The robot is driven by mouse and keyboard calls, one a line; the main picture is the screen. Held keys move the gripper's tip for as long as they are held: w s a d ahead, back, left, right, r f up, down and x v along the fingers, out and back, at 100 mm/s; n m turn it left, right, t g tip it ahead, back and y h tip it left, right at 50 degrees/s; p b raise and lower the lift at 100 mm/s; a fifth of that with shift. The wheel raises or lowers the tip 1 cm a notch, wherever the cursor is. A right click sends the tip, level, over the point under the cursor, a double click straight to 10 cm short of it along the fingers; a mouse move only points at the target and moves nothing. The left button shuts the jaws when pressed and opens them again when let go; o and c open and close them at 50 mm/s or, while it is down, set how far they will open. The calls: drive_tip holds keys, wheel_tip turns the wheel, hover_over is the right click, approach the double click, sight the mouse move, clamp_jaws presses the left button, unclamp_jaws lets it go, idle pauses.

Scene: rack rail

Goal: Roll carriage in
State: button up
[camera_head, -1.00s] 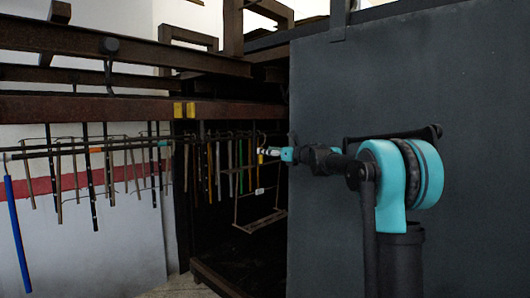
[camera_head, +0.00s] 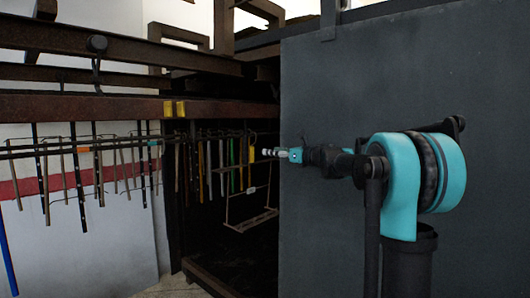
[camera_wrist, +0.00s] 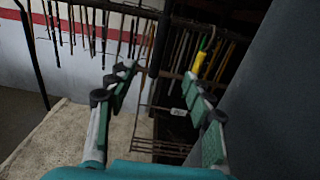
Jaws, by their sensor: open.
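A hanging wire frame with a flat lower tray (camera_head: 250,221) shows in the head view beside the dark panel, below the rail of hanging tools; it may be the carriage, but I cannot tell for sure. In the wrist view a wire frame (camera_wrist: 158,148) shows beyond and between my fingers. A dark horizontal rail (camera_head: 75,148) bears several hanging bars and tools. My gripper (camera_head: 272,152) is small in the head view, in front of the tools and left of the panel's edge. In the wrist view my gripper (camera_wrist: 160,92) is open, with nothing between the fingertips.
A large dark panel (camera_head: 400,90) stands close at the right, near my arm. A yellow-handled tool (camera_wrist: 198,62) hangs ahead. Pale floor (camera_wrist: 75,140) is open at the lower left.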

drive_tip(key=shift+v, duration=2.35)
drive_tip(key=s+a+n+g+y, duration=0.1)
drive_tip(key=s+a, duration=0.3)
drive_tip(key=a, duration=0.8)
drive_tip(key=s+a+g, duration=0.1)
drive_tip(key=s+a, duration=0.2)
drive_tip(key=a, duration=0.9)
drive_tip(key=s+a+n+g+y, duration=0.1)
drive_tip(key=s+a, duration=0.3)
drive_tip(key=a, duration=0.8)
drive_tip(key=s+a+n+g, duration=0.1)
drive_tip(key=s+a, duration=1.3)
drive_tip(key=a, duration=0.1)
drive_tip(key=s+a+g, duration=0.1)
drive_tip(key=s+a, duration=0.3)
drive_tip(key=s, duration=0.8)
drive_tip(key=s+a+n+g+y, duration=0.1)
drive_tip(key=s+a, duration=0.4)
drive_tip(key=s, duration=0.8)
drive_tip(key=s+a+n+g, duration=0.1)
drive_tip(key=s+a, duration=0.4)
drive_tip(key=s, duration=0.8)
drive_tip(key=shift+y, duration=0.4)
